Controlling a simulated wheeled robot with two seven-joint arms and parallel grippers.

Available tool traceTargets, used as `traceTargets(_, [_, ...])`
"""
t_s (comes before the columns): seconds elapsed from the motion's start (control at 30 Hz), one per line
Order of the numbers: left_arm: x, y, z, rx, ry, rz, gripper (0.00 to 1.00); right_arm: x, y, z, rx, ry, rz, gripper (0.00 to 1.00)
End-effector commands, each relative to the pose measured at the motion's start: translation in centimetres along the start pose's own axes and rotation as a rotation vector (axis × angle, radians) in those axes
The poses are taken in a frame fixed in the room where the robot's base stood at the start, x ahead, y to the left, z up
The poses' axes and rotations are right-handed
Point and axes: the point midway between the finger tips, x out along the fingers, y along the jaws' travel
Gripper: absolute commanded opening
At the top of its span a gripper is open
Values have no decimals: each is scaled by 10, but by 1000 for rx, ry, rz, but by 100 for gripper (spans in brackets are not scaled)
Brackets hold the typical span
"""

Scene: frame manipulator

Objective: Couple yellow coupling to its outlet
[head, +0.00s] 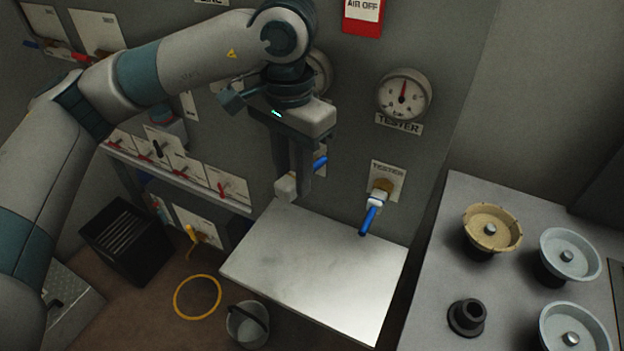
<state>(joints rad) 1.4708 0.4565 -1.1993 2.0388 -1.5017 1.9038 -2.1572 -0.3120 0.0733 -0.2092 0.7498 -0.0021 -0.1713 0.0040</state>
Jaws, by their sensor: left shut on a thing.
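My left gripper (297,190) points down in front of the grey panel, above the left part of the metal shelf. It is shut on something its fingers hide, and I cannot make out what. A blue handle (320,162) shows just right of its fingers, partly covered. A yellow part (191,235) shows at a white plate (199,227) low on the panel. A yellow hose loop (178,297) lies on the floor below; I cannot tell whether they join. Which outlet is the yellow one is not clear. My right gripper is out of view.
The bare metal shelf (310,265) juts from the panel. Right of the gripper are the tester outlet (382,188) with a blue lever (368,220) and a gauge (404,96). A bucket (247,325) and black crate (128,240) stand on the floor. A table (450,240) at right holds round parts.

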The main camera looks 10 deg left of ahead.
Motion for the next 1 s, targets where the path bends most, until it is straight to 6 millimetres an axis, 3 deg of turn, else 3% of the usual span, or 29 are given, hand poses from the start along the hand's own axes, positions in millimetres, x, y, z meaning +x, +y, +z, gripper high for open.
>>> traceTargets(0.2, [-24, -6, 20, -135, 3, 0, 7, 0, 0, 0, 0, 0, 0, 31])
traceTargets(0.4, [-32, -8, 28, -188, 1, 0, 7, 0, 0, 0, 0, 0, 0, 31])
traceTargets(0.8, [-32, -9, 29, -196, 0, 1, 7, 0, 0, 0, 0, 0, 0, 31])
traceTargets(1.0, [-15, -25, 32, -264, -1, 7, 7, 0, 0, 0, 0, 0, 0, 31])
